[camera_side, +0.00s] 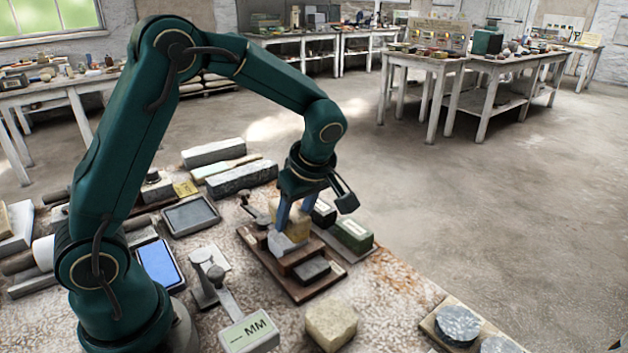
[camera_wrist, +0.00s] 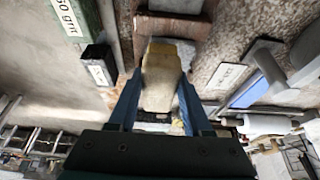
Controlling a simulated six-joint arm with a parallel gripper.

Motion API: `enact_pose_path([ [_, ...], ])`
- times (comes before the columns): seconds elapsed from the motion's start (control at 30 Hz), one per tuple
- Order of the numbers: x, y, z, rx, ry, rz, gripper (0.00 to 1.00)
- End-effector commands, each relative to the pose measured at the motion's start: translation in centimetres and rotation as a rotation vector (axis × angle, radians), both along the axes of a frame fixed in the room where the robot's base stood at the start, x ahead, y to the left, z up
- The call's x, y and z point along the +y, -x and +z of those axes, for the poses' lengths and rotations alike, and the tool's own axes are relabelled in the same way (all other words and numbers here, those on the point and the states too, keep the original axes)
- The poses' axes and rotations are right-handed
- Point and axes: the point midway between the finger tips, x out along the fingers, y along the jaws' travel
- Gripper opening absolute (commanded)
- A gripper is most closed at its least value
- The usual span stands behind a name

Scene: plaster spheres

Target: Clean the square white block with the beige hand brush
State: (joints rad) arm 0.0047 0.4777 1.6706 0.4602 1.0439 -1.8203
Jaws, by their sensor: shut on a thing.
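My gripper (camera_side: 292,205) is shut on the beige hand brush (camera_side: 297,223), with its blue fingers on either side. In the wrist view the brush (camera_wrist: 160,80) sits between the two fingers (camera_wrist: 158,95). The square white block (camera_side: 281,244) is low beside and under the brush, on a brown wooden stand (camera_side: 262,262). The brush looks close to the block's top, but I cannot tell whether they touch. In the wrist view the brush and fingers hide most of the block.
A green box (camera_side: 352,236) and a black box (camera_side: 323,213) stand right of the stand. Metal tools (camera_side: 212,278), a labelled block (camera_side: 250,334) and a beige block (camera_side: 331,322) are nearer the camera. Bare tabletop lies between.

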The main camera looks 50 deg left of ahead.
Motion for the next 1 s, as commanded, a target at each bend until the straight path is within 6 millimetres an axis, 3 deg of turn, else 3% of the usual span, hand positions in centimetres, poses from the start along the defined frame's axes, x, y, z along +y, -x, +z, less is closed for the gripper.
enact_pose_path([
  [0.43,-2.1,0.0,-0.1,0.001,0.000,0.000,0.05],
  [0.67,-1.9,0.0,-0.1,0.000,0.000,0.001,0.05],
  [1.0,0.1,0.0,0.0,0.000,0.000,0.002,0.05],
])
